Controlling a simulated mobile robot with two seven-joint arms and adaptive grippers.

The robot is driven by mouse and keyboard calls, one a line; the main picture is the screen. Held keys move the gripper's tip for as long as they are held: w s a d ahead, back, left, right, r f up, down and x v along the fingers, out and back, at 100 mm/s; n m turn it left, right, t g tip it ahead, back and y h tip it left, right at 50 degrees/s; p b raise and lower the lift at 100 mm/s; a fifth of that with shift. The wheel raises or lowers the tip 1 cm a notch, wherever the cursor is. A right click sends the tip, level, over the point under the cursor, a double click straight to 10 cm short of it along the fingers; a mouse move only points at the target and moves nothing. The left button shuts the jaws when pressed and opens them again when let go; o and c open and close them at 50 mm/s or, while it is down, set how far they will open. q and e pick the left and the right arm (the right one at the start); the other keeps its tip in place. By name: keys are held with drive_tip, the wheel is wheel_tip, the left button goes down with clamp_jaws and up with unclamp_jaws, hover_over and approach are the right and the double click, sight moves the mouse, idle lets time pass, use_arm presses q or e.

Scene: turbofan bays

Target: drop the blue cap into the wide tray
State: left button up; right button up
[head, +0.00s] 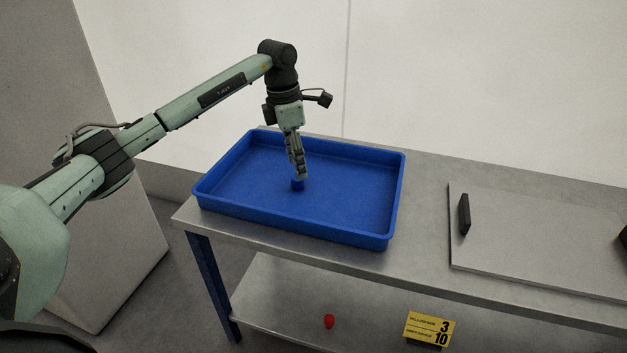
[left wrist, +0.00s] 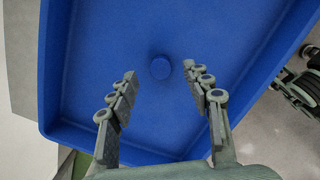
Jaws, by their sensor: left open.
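The wide tray (head: 350,225) is a shallow blue tray on the metal bench, and it fills most of the left wrist view (left wrist: 90,55). The blue cap (head: 298,184) is a small round piece inside the tray, just below the fingertips of my left gripper (head: 300,173). In the left wrist view the cap (left wrist: 160,68) shows between and beyond the spread fingers of my left gripper (left wrist: 165,85), touching neither. The left gripper is open and empty. The cap is nearly the tray's colour. My right gripper is not in view.
A grey plate with a black handle (head: 464,214) lies on the bench (head: 420,255) to the right of the tray. A red piece (head: 329,321) and a yellow sign (head: 430,328) are on the lower shelf. A pale wall (head: 450,80) stands behind the bench.

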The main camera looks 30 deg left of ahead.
use_arm(q)
wheel_tip(320, 180, up, 12)
drive_tip(key=s, duration=0.1)
drive_tip(key=shift+a, duration=0.45)
drive_tip(key=shift+f, duration=0.1)
